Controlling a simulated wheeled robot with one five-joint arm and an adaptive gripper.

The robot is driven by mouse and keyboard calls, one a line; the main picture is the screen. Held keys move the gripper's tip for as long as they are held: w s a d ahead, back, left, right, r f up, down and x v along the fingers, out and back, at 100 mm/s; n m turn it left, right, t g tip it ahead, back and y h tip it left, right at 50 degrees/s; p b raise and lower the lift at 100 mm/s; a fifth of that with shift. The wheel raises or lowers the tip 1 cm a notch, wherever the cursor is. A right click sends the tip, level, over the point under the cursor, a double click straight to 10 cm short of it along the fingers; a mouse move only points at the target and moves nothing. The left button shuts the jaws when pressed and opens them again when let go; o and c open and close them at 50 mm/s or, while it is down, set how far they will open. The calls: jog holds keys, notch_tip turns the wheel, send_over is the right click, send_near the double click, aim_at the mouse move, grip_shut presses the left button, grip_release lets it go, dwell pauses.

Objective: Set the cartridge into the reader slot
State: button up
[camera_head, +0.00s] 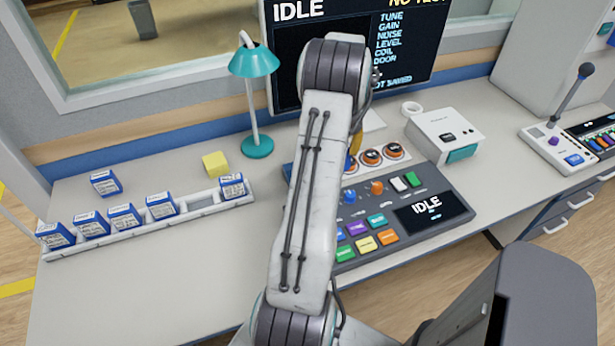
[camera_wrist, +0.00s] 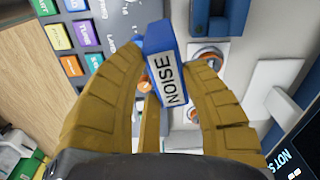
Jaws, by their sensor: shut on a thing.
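In the head view my arm hides most of the gripper and the cartridge; a bit of yellow finger (camera_head: 355,143) shows past the arm. A blue block with a recess (camera_wrist: 212,18) lies beyond the cartridge in the wrist view, apart from it. I cannot tell for sure that it is the reader slot.
A tray (camera_head: 150,232) at left holds several blue cartridges and has an empty place. A loose cartridge (camera_head: 105,183) and yellow block (camera_head: 215,164) lie behind it. The console (camera_head: 440,190), round dials (camera_head: 393,152), teal lamp (camera_head: 257,148), monitor (camera_head: 415,65) and white device (camera_head: 445,130) crowd the middle.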

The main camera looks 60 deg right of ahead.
jog(key=shift+m, duration=0.9)
jog(key=shift+w+f, duration=0.15)
jog(key=shift+w, duration=0.05)
jog(key=shift+w+d+f+b, duration=0.2)
jog(key=shift+w+d+f, duration=0.25)
jog(key=shift+w+f, duration=1.4)
jog(key=shift+w+d+f+b, duration=0.25)
jog(key=shift+w+d+f, duration=0.2)
jog(key=shift+w+f, duration=1.3)
jog(key=shift+w+d+f+b, duration=0.2)
jog(key=shift+w+d+f, duration=0.25)
jog(key=shift+w+f, duration=1.4)
jog(key=o, duration=1.2)
jog(key=shift+c, duration=0.2)
